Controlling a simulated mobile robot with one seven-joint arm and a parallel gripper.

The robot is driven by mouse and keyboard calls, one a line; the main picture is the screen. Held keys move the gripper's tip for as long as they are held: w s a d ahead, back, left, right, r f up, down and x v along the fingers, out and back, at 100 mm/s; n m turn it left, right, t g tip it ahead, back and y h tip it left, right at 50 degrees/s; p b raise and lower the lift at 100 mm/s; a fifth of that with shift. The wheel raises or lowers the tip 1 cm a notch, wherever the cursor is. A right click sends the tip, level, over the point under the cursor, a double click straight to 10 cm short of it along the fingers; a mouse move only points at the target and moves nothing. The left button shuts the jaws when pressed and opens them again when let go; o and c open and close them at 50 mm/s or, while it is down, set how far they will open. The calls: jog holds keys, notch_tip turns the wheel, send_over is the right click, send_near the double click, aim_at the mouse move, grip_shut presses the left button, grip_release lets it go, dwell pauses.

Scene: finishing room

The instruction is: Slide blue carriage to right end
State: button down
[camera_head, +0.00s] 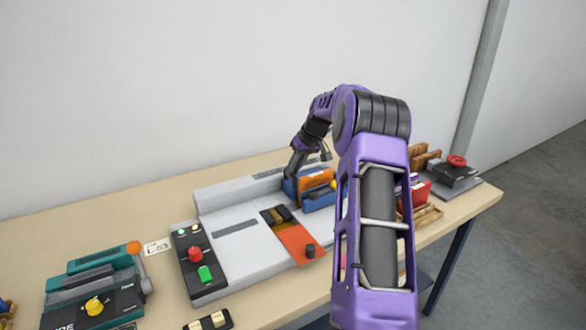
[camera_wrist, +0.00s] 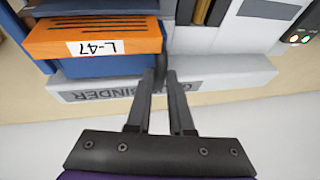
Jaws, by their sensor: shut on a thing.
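The blue carriage (camera_head: 320,201), with an orange block on top, sits toward the right part of the pale grey machine (camera_head: 225,252) in the head view. My forearm hides what lies just right of it. In the wrist view the carriage (camera_wrist: 100,67) fills the upper left, its orange top (camera_wrist: 60,38) labelled L-47. My gripper (camera_head: 288,181) is at the carriage's left end in the head view. In the wrist view my gripper (camera_wrist: 162,73) has its fingertips close together at the carriage's dark edge piece, shut on it. The exact contact is hard to see.
An orange plate with a black knob (camera_head: 309,251) lies in front of the carriage. A control panel (camera_head: 202,265) with red and green buttons is at the machine's left. A teal device (camera_head: 95,285) stands farther left. A red bin (camera_head: 420,193) and a black device (camera_head: 455,174) are at right.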

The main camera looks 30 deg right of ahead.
jog(key=c, duration=0.9)
grip_release()
jog(key=shift+d, duration=0.4)
jog(key=shift+c, duration=0.2)
jog(key=shift+o, duration=0.7)
jog(key=shift+a, duration=0.15)
jog(key=shift+r, duration=0.1)
jog(key=v, duration=1.7)
jog(key=shift+s+p, duration=0.25)
jog(key=shift+p, duration=0.15)
jog(key=shift+a, duration=0.1)
